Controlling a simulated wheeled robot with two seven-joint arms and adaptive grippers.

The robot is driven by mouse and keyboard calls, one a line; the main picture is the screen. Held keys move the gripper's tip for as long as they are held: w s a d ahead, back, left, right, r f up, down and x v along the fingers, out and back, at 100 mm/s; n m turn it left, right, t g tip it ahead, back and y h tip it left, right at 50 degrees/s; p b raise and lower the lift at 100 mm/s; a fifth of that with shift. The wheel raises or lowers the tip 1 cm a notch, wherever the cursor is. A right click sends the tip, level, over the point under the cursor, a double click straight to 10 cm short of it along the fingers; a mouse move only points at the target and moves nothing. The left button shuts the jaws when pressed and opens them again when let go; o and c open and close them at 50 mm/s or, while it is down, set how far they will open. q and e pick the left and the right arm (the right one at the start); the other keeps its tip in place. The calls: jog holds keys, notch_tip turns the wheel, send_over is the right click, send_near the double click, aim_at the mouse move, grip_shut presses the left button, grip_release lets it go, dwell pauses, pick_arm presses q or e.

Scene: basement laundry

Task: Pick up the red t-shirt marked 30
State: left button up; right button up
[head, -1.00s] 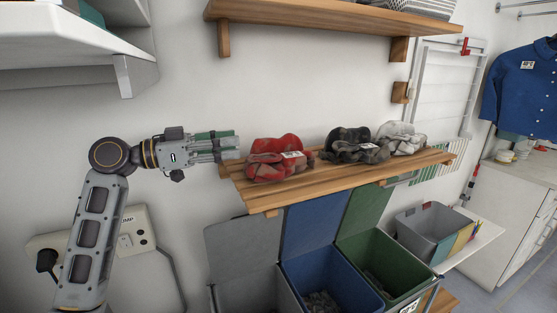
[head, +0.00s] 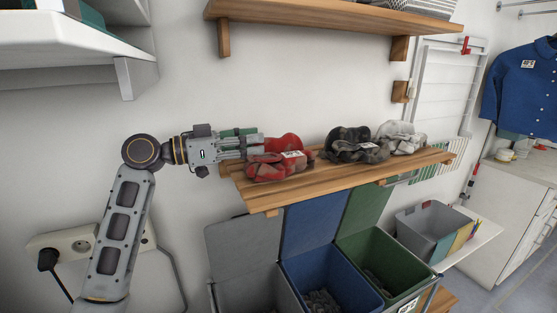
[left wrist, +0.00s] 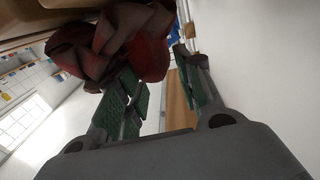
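The red t-shirt (head: 280,160) lies crumpled on the wooden wall shelf, at its left end, with a small white tag too small to read. My left gripper (head: 258,146) points right above the shelf's left end, with its fingertips at the shirt's left side. In the left wrist view, the shirt (left wrist: 125,45) looms dark red at the fingertips, overlapping one finger. The green-padded fingers of the left gripper (left wrist: 162,85) stand apart with a gap between them. Whether they touch the shirt is unclear. My right gripper is not in view.
A black crumpled garment (head: 352,145) and a grey-white one (head: 402,137) lie farther right on the shelf (head: 305,183). Another shelf (head: 330,17) hangs above. Grey, blue (head: 330,275) and green bins stand below. A white cabinet (head: 70,40) juts out at upper left.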

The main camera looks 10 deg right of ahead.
aim_at(267, 138)
pick_arm(q)
jog(key=d, duration=0.3)
jog(key=shift+w+d, duration=0.15)
jog(key=shift+d, duration=0.55)
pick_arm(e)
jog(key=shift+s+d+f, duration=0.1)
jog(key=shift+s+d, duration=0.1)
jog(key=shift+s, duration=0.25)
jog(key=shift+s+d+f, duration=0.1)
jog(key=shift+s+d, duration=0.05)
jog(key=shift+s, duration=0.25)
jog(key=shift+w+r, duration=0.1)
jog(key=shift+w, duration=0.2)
pick_arm(q)
grip_shut()
jog(key=shift+r, duration=0.2)
notch_tip(267, 138, up, 8)
jog(key=shift+f+p, duration=0.1)
jog(key=shift+p, duration=0.3)
jog(key=shift+r, duration=0.95)
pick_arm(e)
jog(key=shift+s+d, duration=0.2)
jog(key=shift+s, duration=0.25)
